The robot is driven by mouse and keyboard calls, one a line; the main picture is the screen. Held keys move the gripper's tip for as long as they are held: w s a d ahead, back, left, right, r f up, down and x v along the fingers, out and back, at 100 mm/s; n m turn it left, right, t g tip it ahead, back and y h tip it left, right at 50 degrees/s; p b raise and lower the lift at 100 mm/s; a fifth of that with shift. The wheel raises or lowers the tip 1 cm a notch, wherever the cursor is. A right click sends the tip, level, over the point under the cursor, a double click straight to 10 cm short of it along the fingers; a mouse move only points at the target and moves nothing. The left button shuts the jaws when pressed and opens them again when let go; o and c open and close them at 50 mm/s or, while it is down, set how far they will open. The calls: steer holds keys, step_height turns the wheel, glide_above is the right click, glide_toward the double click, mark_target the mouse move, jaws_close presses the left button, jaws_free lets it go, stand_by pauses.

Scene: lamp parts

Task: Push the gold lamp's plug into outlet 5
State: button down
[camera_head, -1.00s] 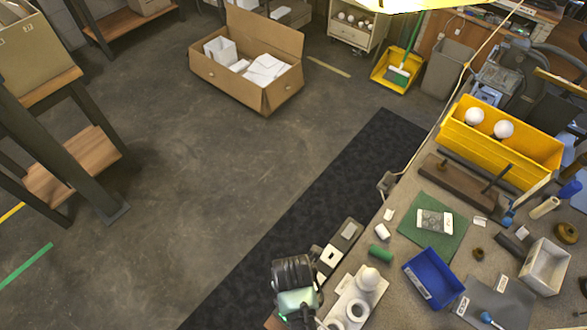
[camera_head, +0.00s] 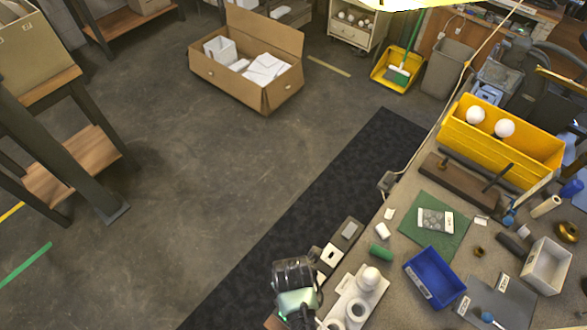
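My gripper (camera_head: 300,312) is at the bottom centre, below my dark wrist with a pale green part, over the left edge of the workbench. Its fingers are too small and hidden to read. Beside it, a dark strip of blocks with white faces (camera_head: 329,254) runs along the bench edge. It looks like an outlet strip, but I cannot read any number, so I cannot pick out outlet 5. A gold, brass-like round part (camera_head: 567,232) lies at the far right of the bench. I cannot make out a whole gold lamp or its plug.
A white holder (camera_head: 353,302) with round openings and a bulb stands right of my gripper. A blue tray (camera_head: 436,290), green mat (camera_head: 448,238), yellow bin (camera_head: 541,150) and white box (camera_head: 561,263) crowd the bench. A pale cord (camera_head: 437,125) hangs along its edge.

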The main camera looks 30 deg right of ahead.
steer(key=shift+s+f, duration=0.1)
steer(key=shift+f, duration=0.4)
stand_by(1.2)
steer(key=c, duration=0.6)
jaws_free()
steer(key=shift+r, duration=0.15)
step_height(320, 180, up, 13)
steer(key=shift+f+b, duration=0.1)
steer(key=shift+b, duration=0.2)
steer(key=shift+w, duration=0.2)
